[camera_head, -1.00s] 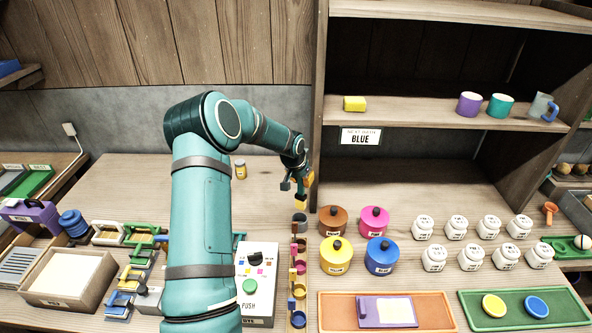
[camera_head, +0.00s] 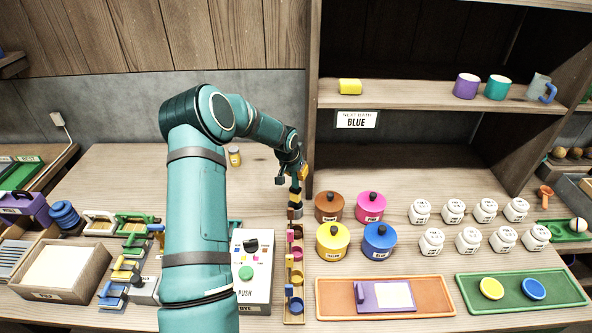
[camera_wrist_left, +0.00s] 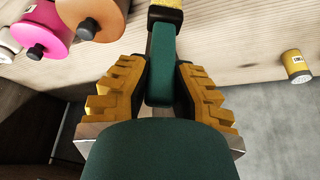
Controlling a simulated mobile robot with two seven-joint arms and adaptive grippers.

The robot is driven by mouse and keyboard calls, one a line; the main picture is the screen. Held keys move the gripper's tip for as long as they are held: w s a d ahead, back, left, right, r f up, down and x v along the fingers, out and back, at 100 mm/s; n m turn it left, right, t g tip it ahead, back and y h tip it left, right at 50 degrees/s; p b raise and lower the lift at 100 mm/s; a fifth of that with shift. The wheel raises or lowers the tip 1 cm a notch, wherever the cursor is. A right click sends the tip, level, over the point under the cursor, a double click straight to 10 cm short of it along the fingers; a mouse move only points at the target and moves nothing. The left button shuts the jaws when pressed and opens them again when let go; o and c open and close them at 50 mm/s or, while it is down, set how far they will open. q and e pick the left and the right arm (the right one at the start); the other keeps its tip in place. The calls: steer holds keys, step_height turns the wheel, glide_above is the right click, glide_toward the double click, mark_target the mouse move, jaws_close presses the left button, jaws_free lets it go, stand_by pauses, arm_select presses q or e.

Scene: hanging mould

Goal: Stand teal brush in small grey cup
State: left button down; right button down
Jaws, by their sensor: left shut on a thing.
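My left gripper (camera_head: 296,176) is shut on the teal brush, above the far end of a narrow rack. In the head view a yellow and dark part (camera_head: 296,192) shows just under the fingers and seems to belong to the brush. It points down; I cannot tell whether its tip touches anything. I cannot make out the small grey cup for certain. My right gripper is not in view.
A shelf upright (camera_head: 313,110) rises behind the gripper.

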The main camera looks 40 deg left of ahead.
mark_target(296, 184)
arm_select(q)
steer(key=shift+f+b, duration=2)
steer(key=shift+f, duration=0.8)
steer(key=c, duration=0.9)
jaws_free()
steer(key=v, duration=1.2)
steer(key=shift+w, duration=0.1)
